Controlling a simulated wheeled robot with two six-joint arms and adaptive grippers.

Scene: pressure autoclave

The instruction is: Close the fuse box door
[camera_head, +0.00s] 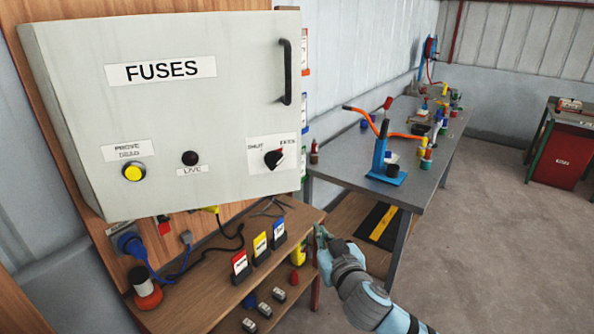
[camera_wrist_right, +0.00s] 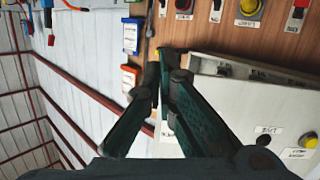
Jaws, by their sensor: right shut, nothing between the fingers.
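The fuse box door (camera_head: 225,110) is a pale grey panel labelled FUSES, with a black vertical handle (camera_head: 286,72) near its right edge. My right gripper (camera_head: 320,232) is shut and empty, below and to the right of the door, apart from the handle. In the right wrist view the shut fingers (camera_wrist_right: 168,62) point toward the wooden board, with the pale box (camera_wrist_right: 235,105) to their right. My left gripper is not in view.
A wooden shelf (camera_head: 205,285) below the box holds red, yellow and blue cards. A blue plug with cable (camera_head: 132,245) hangs at left. A workbench (camera_head: 345,160) with a blue tool stand (camera_head: 383,160) is at right. Grey floor (camera_head: 480,220) is clear.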

